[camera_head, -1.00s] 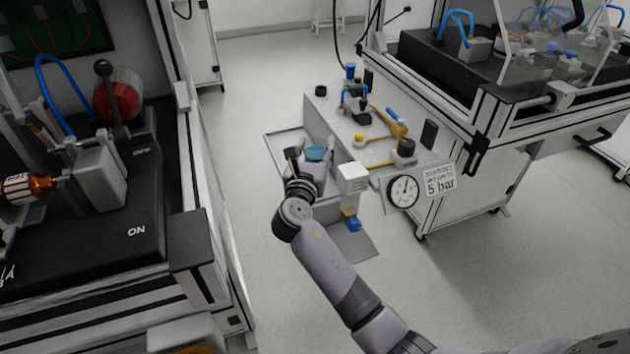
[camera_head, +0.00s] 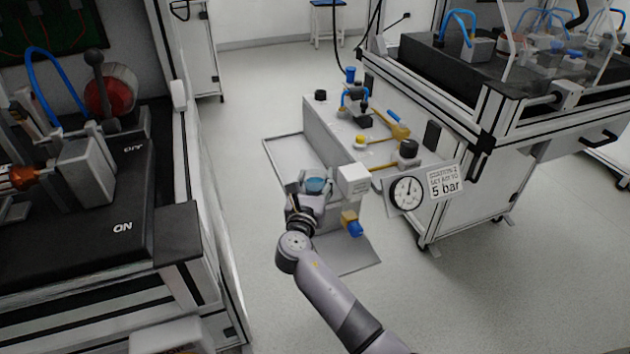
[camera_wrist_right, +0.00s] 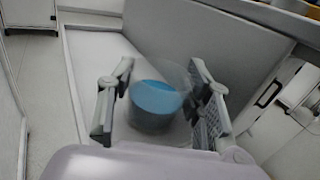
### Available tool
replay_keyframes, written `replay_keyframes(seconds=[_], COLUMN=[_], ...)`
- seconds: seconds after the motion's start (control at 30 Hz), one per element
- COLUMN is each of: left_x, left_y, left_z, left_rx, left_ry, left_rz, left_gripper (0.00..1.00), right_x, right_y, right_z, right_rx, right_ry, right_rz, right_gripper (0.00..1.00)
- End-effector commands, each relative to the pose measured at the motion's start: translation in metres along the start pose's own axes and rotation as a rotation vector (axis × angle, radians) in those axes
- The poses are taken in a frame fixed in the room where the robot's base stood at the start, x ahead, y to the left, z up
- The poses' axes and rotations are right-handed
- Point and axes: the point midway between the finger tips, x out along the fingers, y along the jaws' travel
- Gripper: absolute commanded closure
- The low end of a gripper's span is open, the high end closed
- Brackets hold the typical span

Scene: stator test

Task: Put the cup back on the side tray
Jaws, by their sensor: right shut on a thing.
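The cup (camera_head: 317,185) is clear with blue contents. My right gripper (camera_head: 313,190) is shut on it, with a finger on either side. In the right wrist view the cup (camera_wrist_right: 156,104) stands roughly upright between the two fingers (camera_wrist_right: 162,108). The side tray (camera_head: 287,150) is a flat grey tray with a thin rim, along the left side of the grey bench box. The cup is over the tray area in the head view; its height above the tray is unclear. In the right wrist view the tray (camera_wrist_right: 92,62) lies behind the cup. My left gripper is not seen.
The grey box (camera_head: 322,125) carries fittings and a yellow-handled valve (camera_head: 398,130). A white block (camera_head: 352,182) and a blue-and-yellow fitting (camera_head: 353,226) are close right of the cup. A pressure gauge (camera_head: 407,193) is further right. A black-topped bench (camera_head: 120,235) stands at the left.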

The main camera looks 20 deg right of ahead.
Motion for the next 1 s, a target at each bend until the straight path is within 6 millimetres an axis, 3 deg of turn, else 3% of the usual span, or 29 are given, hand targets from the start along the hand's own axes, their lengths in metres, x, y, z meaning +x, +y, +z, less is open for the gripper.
replay_keyframes(seconds=[0.27,0.3,0.6,1.0], left_x=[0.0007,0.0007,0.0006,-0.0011], left_y=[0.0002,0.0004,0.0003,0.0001], left_z=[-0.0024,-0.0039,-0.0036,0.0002], left_rx=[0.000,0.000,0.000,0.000], left_ry=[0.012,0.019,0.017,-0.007], left_rz=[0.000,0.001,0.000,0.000], left_gripper=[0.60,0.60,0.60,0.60], right_x=[0.0001,0.0001,0.0001,-0.0024], right_y=[0.0000,0.0000,0.0000,0.0000], right_z=[-0.0016,-0.0019,-0.0014,0.0012], right_rx=[-0.001,0.000,0.000,-0.001], right_ry=[0.000,0.000,0.000,0.000], right_rz=[0.000,0.000,0.000,0.000], right_gripper=[0.79,0.54,0.34,0.34])
